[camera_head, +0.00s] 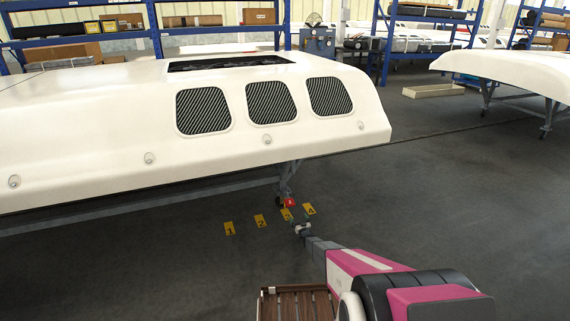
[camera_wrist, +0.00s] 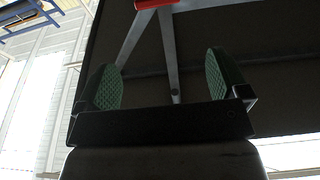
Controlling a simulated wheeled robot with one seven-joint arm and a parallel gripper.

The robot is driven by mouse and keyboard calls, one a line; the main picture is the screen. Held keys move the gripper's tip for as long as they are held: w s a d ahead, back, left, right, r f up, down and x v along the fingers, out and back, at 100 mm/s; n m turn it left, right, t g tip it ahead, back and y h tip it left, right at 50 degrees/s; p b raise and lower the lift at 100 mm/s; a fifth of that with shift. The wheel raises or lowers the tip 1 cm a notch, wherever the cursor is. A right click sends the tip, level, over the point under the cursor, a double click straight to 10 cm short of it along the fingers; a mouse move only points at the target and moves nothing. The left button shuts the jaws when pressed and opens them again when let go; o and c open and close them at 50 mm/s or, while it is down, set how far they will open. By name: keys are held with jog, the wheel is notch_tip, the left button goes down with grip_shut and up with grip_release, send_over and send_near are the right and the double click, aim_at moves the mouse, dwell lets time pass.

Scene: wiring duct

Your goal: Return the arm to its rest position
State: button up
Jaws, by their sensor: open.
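My arm (camera_head: 365,265), pink, black and grey, reaches forward from the lower right of the head view. My gripper (camera_head: 303,229) is at its far end, just in front of the yellow number tags. In the wrist view my gripper (camera_wrist: 163,80) shows two green-padded fingers spread wide apart, with nothing between them. A small red piece (camera_head: 290,203) is just beyond the gripper in the head view. A red piece (camera_wrist: 155,3) also shows at the top edge of the wrist view, apart from the fingers.
A large white shell (camera_head: 100,130) with dark window panels stands on a grey wheeled frame (camera_head: 284,180) beyond the gripper. Several yellow number tags (camera_head: 260,220) show below it. A slatted wooden tray (camera_head: 297,290) is at the bottom. Open floor (camera_head: 470,190) lies to the right.

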jog(key=s+d+r+m+g+h, duration=0.2)
jog(key=s+r+g+h, duration=0.15)
jog(key=s+r, duration=0.6)
jog(key=s+d+r+m+g+h, duration=0.1)
jog(key=s+d+r+g+h, duration=0.3)
jog(key=r, duration=0.9)
jog(key=s+a+r+g, duration=0.1)
jog(key=s+r+g, duration=0.3)
jog(key=s, duration=0.9)
jog(key=s+r+g+y, duration=0.1)
jog(key=s+r+g, duration=0.3)
jog(key=s+r, duration=0.6)
jog(key=s+a+r+g, duration=0.1)
jog(key=s+r+g, duration=0.3)
jog(key=s, duration=1.3)
notch_tip(320, 180, up, 3)
jog(key=shift+s+a+r, duration=0.2)
jog(key=shift+s+a, duration=0.1)
jog(key=shift+s, duration=0.1)
